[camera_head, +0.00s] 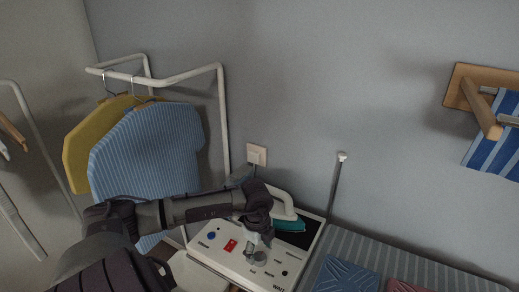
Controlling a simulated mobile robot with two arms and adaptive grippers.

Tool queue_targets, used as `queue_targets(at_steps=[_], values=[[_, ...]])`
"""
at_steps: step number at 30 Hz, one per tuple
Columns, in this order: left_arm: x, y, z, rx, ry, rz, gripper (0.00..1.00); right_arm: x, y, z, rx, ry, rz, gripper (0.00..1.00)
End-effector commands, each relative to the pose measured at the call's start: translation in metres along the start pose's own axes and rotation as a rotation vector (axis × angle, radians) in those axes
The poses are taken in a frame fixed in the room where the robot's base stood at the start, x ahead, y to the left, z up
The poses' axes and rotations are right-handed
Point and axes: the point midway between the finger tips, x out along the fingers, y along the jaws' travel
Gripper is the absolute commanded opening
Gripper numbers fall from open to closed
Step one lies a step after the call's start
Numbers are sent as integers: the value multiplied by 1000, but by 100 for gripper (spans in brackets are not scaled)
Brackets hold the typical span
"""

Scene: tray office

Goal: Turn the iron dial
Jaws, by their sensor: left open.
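The iron (287,211) has a white handle and a teal body, and it rests at the back of a white panel (213,252). The panel carries a blue button, a red switch and small printed labels. A grey round knob (260,257), which looks like the dial, sits near the middle of the panel. My left gripper (260,243) is open and points down over the panel, right at the knob. I cannot tell whether the fingers touch it. The gripper hides part of the panel and of the iron. My right gripper is not in view.
A striped ironing board (430,280) with folded blue (345,276) and red cloths (405,286) lies to the right. A white rack (222,120) with yellow and blue shirts stands behind my left arm. A wall socket (257,155) and a wooden wall holder (484,100) are behind.

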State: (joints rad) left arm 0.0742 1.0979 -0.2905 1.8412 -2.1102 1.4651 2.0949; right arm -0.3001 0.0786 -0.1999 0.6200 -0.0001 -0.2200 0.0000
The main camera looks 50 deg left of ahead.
Motion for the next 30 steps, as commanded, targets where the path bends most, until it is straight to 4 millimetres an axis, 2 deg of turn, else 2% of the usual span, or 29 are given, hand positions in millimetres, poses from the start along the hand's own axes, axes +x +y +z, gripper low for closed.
queue_targets(at_steps=[3,7,17,20,28,30], values=[[16,0,0,-3,2,2,67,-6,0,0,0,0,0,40],[28,0,0,0,1,1,67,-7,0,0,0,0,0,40],[33,0,0,1,1,1,67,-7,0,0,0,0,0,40],[33,0,0,1,1,1,54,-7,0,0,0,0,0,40],[32,0,0,1,1,1,9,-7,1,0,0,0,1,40],[32,0,0,1,1,1,7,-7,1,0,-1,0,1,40]])
